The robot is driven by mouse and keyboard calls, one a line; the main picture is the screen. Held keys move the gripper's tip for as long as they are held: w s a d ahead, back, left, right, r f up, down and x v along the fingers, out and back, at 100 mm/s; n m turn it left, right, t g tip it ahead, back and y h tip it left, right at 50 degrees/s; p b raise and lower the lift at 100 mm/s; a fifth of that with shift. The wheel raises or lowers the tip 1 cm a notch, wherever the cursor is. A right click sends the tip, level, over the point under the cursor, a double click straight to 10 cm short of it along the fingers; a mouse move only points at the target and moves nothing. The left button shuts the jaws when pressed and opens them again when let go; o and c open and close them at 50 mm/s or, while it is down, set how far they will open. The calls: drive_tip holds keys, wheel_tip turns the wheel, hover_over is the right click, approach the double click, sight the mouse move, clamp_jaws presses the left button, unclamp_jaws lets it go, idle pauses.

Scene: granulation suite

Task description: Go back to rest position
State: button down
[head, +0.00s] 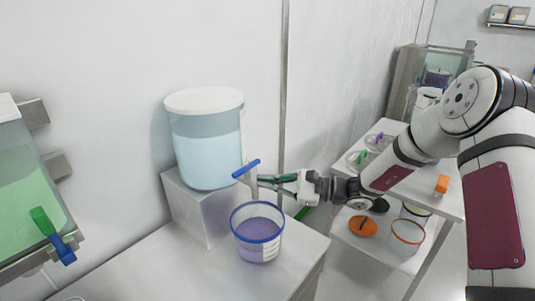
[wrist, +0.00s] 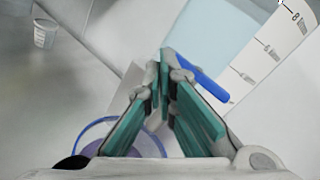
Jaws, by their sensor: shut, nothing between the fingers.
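My gripper (head: 262,180) is shut and empty, its fingertips by the blue tap handle (head: 246,169) of a large clear tank (head: 205,150) with light-blue liquid and a white lid. I cannot tell if the fingers touch the handle. In the wrist view the shut fingers (wrist: 165,70) are beside the blue handle (wrist: 203,78). A clear cup (head: 257,238) with a blue rim and purple liquid stands on the table below the tap; it also shows in the wrist view (wrist: 148,146), partly hidden by the fingers. My arm reaches in from the right.
The tank stands on a white block (head: 196,212). A tank of green liquid (head: 30,190) is at far left. A shelved white table (head: 435,188) at right holds dishes, an orange lid (head: 363,226) and a container with an orange rim (head: 407,236). The wall is close behind.

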drive_tip(key=s+d+r+n+g+h, duration=0.2)
drive_tip(key=s+r+n+h, duration=0.2)
drive_tip(key=s, duration=0.4)
drive_tip(key=s+d+r+n+g+h, duration=0.1)
drive_tip(key=s+r+n+g+h, duration=0.1)
drive_tip(key=s+r+n+h, duration=0.45)
drive_tip(key=s+d+r+n+t+h, duration=0.1)
drive_tip(key=s+d+r+t+h, duration=0.1)
drive_tip(key=s+d, duration=0.6)
drive_tip(key=s+d+r+n+t+h, duration=0.2)
drive_tip(key=s+d+r+t+h, duration=0.1)
drive_tip(key=s+d, duration=0.6)
drive_tip(key=shift+s+d+t+h, duration=0.4)
drive_tip(key=shift+t+h, duration=0.3)
drive_tip(key=shift+h, duration=0.45)
